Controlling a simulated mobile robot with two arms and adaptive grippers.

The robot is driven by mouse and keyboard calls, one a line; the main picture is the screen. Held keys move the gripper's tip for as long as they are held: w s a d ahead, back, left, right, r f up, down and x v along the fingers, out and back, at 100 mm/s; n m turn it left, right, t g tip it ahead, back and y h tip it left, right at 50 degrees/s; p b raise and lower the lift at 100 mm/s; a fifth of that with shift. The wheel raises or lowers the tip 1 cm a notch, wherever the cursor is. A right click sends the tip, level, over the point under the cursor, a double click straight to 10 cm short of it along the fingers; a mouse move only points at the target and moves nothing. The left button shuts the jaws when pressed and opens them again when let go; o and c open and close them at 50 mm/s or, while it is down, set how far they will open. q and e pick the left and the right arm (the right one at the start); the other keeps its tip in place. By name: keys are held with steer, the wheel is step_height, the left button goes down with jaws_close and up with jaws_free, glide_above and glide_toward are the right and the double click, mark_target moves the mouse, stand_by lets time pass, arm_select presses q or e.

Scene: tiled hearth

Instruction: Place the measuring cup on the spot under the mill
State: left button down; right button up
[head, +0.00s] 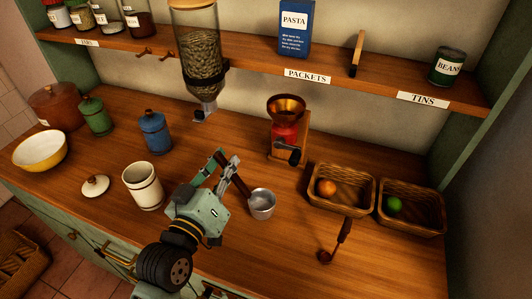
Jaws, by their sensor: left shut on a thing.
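A small grey metal measuring cup (262,204) with a dark brown handle is in the middle front of the counter in the head view. My left gripper (229,166) is shut on the handle, with the cup to its right. I cannot tell whether the cup's base touches the counter. A red mill with a copper funnel (285,122) stands on a wooden stand behind and right of the cup. A black part sticks out low on its front. No marked spot is clear beneath it. My right gripper is not in view.
A glass bean dispenser (201,55) hangs behind the gripper. Two baskets (342,205) (430,222) and a copper scoop (325,257) are right. Bare counter lies between cup and mill.

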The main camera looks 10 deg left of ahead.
arm_select(q)
steer(key=w+d+f+p, duration=0.1)
steer(key=w+f, duration=0.1)
steer(key=w, duration=0.5)
steer(key=w+d+f+p, duration=0.1)
steer(key=w+d, duration=0.1)
steer(key=w, duration=0.6)
steer(key=shift+f+p, duration=0.35)
steer(key=shift+f, duration=0.05)
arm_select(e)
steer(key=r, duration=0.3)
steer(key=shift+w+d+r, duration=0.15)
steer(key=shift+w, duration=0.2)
arm_select(q)
steer(key=c, duration=1.8)
jaws_free()
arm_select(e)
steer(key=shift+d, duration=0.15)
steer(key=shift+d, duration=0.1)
arm_select(q)
steer(key=shift+r, duration=0.1)
